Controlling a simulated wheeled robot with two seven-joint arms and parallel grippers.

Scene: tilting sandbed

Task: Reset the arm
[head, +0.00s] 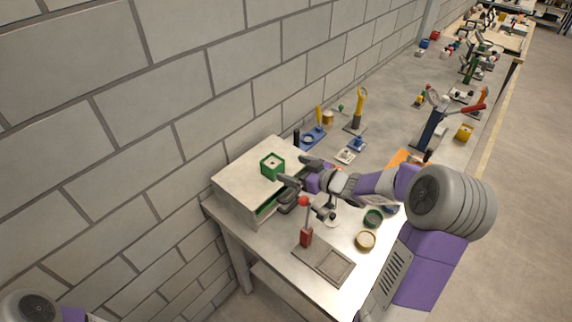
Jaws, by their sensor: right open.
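My right arm comes in from the right, and its gripper (292,171) is open. Its two fingers stand apart at the right side of a grey box-shaped cabinet (238,183). I see nothing between the fingers. A green open-topped square box (272,166) sits on the cabinet, just left of the fingertips. A drawer with a green inside (267,207) stands partly open at the cabinet's front, below the gripper. Only a rounded part of my left arm shows at the bottom left corner; its gripper is out of view.
A red-knobbed lever (305,222) stands by a flat tray (325,263) at the table's front. Round containers (366,240) lie near my right forearm. A brick wall closes the left side. The long bench runs away, crowded, to the upper right.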

